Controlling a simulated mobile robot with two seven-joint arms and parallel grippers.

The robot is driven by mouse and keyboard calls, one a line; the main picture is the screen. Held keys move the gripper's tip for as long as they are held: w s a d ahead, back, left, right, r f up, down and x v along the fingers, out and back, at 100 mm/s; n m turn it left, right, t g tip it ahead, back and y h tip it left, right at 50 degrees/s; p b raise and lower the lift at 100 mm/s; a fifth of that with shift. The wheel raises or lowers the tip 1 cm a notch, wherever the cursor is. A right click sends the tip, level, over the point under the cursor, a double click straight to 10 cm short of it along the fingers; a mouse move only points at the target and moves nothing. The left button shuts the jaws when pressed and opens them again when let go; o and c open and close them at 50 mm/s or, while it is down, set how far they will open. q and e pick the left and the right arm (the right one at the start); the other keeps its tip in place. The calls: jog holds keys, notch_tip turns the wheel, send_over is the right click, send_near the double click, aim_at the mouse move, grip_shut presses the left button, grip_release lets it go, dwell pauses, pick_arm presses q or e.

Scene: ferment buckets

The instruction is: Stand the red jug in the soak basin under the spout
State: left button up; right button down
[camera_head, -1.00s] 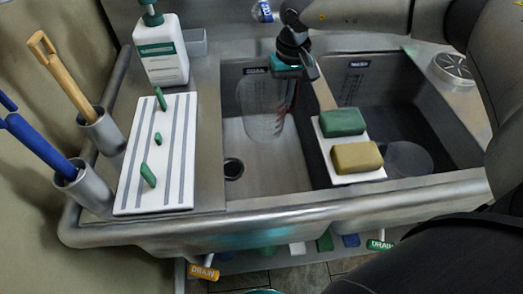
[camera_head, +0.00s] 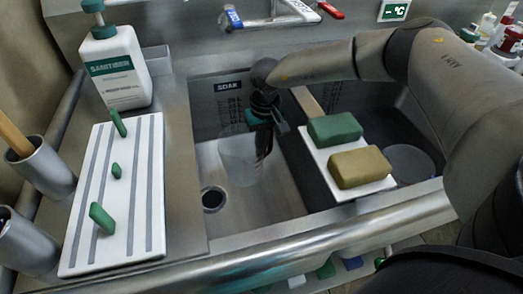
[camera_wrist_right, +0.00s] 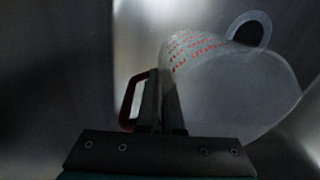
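A clear jug with red marks and a red handle (camera_wrist_right: 129,100) is inside the left basin, labelled SOAK (camera_head: 228,86). Its translucent body (camera_head: 238,160) appears roughly upright above and behind the round drain (camera_head: 213,199). I cannot tell whether its base touches the floor. My right gripper (camera_head: 264,128) reaches down into the basin, its fingers closed at the handle. In the right wrist view the fingers (camera_wrist_right: 160,105) lie between the handle loop and the jug's body (camera_wrist_right: 225,85). My left gripper is not in view.
A blue tap lever (camera_head: 231,18) and a red one (camera_head: 331,10) are at the back. A white board (camera_head: 335,185) with green and yellow sponges spans the right basin's left side. A sanitiser bottle (camera_head: 116,75) and white striped tray (camera_head: 78,248) stand left.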

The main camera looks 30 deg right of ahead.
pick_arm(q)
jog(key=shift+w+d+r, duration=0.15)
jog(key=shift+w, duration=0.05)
pick_arm(e)
jog(key=shift+f, duration=0.35)
jog(key=shift+f, duration=0.15)
jog(key=c, duration=1.1)
grip_release()
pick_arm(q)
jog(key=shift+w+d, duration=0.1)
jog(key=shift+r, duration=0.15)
pick_arm(e)
jog(key=r+p, duration=0.1)
jog(key=r, duration=0.3)
jog(key=r+p, duration=0.1)
jog(key=r, duration=0.2)
jog(key=shift+d+r, duration=0.2)
jog(key=shift+r, duration=0.15)
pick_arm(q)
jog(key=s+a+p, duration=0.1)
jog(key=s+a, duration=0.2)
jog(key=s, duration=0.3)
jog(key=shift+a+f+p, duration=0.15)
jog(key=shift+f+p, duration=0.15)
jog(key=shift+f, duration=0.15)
pick_arm(e)
notch_tip(320, 180, up, 5)
jog(key=shift+s+d+f, duration=0.1)
jog(key=shift+s+f, duration=0.05)
jog(key=shift+f, duration=0.05)
